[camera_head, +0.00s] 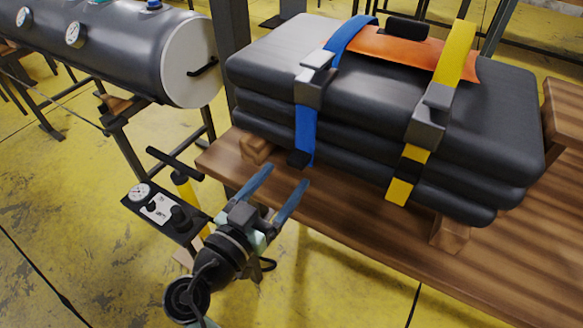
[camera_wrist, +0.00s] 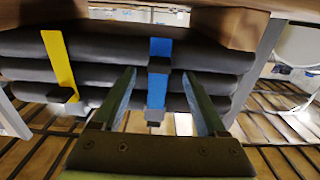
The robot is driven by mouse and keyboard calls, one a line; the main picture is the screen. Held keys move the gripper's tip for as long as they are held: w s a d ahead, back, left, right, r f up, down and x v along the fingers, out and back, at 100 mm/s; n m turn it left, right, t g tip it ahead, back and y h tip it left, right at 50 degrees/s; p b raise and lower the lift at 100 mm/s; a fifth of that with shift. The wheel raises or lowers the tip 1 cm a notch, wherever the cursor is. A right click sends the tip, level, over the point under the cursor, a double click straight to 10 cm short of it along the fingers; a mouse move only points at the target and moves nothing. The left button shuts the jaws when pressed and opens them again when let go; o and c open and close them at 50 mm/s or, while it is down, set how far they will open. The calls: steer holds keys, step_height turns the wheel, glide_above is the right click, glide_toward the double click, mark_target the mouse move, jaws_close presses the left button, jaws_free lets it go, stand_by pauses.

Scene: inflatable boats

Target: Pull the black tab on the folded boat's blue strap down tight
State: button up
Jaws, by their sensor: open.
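The folded dark grey boat (camera_head: 390,110) lies stacked on a wooden bench. Its blue strap (camera_head: 306,125) runs over the left part, through a grey buckle (camera_head: 313,80), and hangs down the front side. The black tab (camera_head: 299,158) is at the strap's lower end. My gripper (camera_head: 286,176) is open and empty, its blue fingers pointing at the boat just short of the tab. In the wrist view, which looks upside down, the blue strap (camera_wrist: 157,92) and black tab (camera_wrist: 158,64) appear between the two fingers (camera_wrist: 158,72). I see no contact with the tab.
A yellow strap (camera_head: 407,175) with its own buckle crosses the boat to the right. An orange piece (camera_head: 400,48) lies on top. The wooden bench (camera_head: 330,205) runs beneath. A pump with a gauge (camera_head: 165,208) stands left of my arm; a grey tank (camera_head: 110,45) is farther back.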

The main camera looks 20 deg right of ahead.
steer(key=v, duration=0.8)
steer(key=shift+s+a, duration=0.2)
steer(key=w+a+r+n+t+y, duration=0.1)
steer(key=w+r+n+t+y, duration=0.2)
steer(key=r, duration=0.7)
steer(key=w+a+r+n+t+y, duration=0.1)
steer(key=w+r+t+y, duration=0.35)
steer(key=r, duration=0.55)
steer(key=s+a+r+n+t+y+p, duration=0.1)
steer(key=s+a+r+n+t+y, duration=0.3)
steer(key=r, duration=1)
steer(key=s+d+r+n+t+y+p, duration=0.1)
steer(key=s+r+n+t+y+p, duration=0.15)
steer(key=s+r+t, duration=0.8)
step_height(320, 180, up, 19)
steer(key=w+g+p, duration=0.3)
steer(key=g+p, duration=0.2)
steer(key=p, duration=1)
steer(key=shift+a+r+g+p, duration=0.25)
steer(key=shift+a+g+p, duration=0.05)
steer(key=shift+p, duration=0.1)
